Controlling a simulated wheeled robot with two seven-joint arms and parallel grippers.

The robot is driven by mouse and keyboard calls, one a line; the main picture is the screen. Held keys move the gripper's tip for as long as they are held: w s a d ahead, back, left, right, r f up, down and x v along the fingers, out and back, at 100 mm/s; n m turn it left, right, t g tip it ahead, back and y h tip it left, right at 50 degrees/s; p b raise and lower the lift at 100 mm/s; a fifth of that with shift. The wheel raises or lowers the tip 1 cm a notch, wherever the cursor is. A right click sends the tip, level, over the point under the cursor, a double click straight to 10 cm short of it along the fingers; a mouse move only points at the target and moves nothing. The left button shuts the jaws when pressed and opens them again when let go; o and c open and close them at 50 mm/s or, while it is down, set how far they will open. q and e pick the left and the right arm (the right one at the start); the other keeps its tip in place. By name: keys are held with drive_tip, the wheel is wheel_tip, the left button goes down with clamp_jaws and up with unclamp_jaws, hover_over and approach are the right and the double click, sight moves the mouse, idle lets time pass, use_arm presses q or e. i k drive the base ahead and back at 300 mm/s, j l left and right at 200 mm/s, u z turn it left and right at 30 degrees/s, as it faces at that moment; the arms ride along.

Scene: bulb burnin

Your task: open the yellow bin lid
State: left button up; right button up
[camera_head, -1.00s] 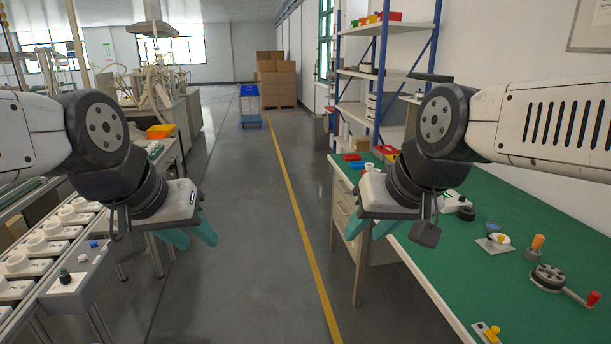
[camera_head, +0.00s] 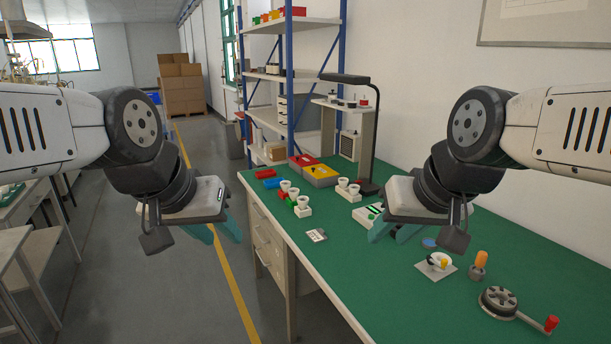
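A yellow bin (camera_head: 321,174) with a dark mark on it sits on the far part of the green workbench (camera_head: 340,270), beside a red bin (camera_head: 302,160). Its yellow top looks shut, though it is small in the view. My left gripper (camera_head: 221,236) is open and empty over the aisle floor, left of the bench. My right gripper (camera_head: 387,236) is open and empty above the bench, nearer to me than the yellow bin. Both are apart from the bin.
White sockets (camera_head: 303,207) and small red, blue and green blocks stand near the bins. A black lamp post (camera_head: 372,140) rises right of them. A hand crank (camera_head: 500,300) lies at the near right. A blue-framed shelf (camera_head: 290,80) stands behind the bench.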

sight(320, 171)
drive_tip(key=i+z, duration=0.2)
drive_tip(key=z, duration=0.35)
drive_tip(key=i+j+z, duration=0.25)
drive_tip(key=j+z, duration=0.2)
drive_tip(key=i+j+z, duration=0.25)
drive_tip(key=j, duration=0.2)
drive_tip(key=i+j, duration=0.1)
drive_tip(key=j, duration=0.5)
drive_tip(key=i+j+z, duration=0.1)
drive_tip(key=j, duration=0.55)
drive_tip(key=i+j, duration=0.1)
drive_tip(key=j, duration=0.5)
drive_tip(key=i+z, duration=0.05)
